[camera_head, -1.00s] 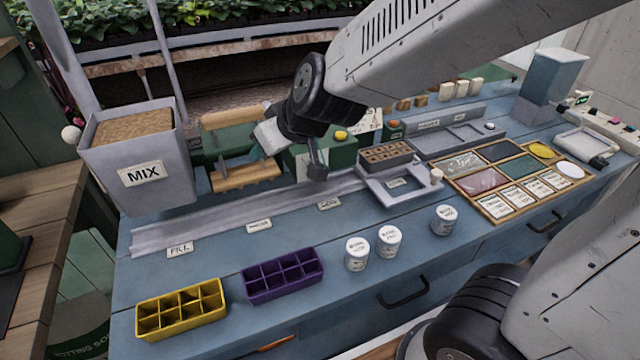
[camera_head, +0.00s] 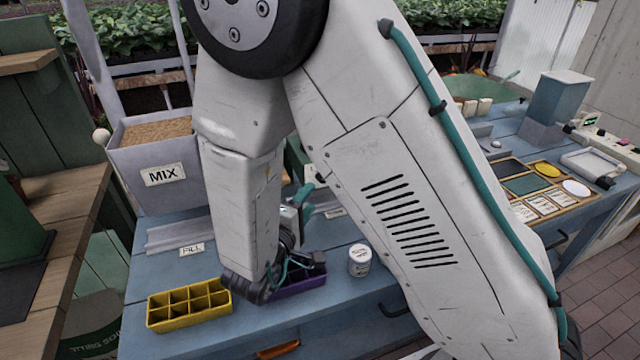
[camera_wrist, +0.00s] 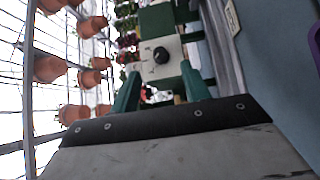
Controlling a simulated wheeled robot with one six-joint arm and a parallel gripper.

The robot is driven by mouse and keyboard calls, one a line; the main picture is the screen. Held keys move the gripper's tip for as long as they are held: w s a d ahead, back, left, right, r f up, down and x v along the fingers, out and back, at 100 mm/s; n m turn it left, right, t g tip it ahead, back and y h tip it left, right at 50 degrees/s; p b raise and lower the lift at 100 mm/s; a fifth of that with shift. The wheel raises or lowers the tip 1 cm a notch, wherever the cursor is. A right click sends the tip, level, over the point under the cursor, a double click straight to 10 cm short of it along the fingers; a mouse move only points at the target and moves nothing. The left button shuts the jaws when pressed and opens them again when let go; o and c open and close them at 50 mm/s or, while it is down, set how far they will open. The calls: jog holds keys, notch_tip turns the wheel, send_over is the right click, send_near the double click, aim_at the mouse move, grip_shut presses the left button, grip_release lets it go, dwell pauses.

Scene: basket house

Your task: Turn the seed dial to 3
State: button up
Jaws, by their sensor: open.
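The seed dial (camera_wrist: 160,55) is a round black knob on a pale plate, on the front of a green box (camera_wrist: 157,20) in the wrist view. Its setting is too small to read. My gripper (camera_wrist: 161,78) is open, with one green finger on each side below the dial in the picture. The dial lies ahead, between the finger lines, apparently apart from them. In the head view my gripper (camera_head: 304,203) is small, above the bench beyond the purple tray, and my arm hides the dial and most of the green box.
A yellow tray (camera_head: 188,322) and a purple tray (camera_head: 300,282) stand at the bench front, with a white jar (camera_head: 359,262) to their right. The grey MIX bin (camera_head: 160,190) stands at the left. Terracotta pots (camera_wrist: 50,68) line a rack in the wrist view.

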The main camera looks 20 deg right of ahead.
aim_at(321, 181)
jog(key=x, duration=0.7)
jog(key=shift+w, duration=0.15)
jog(key=shift+c, duration=0.4)
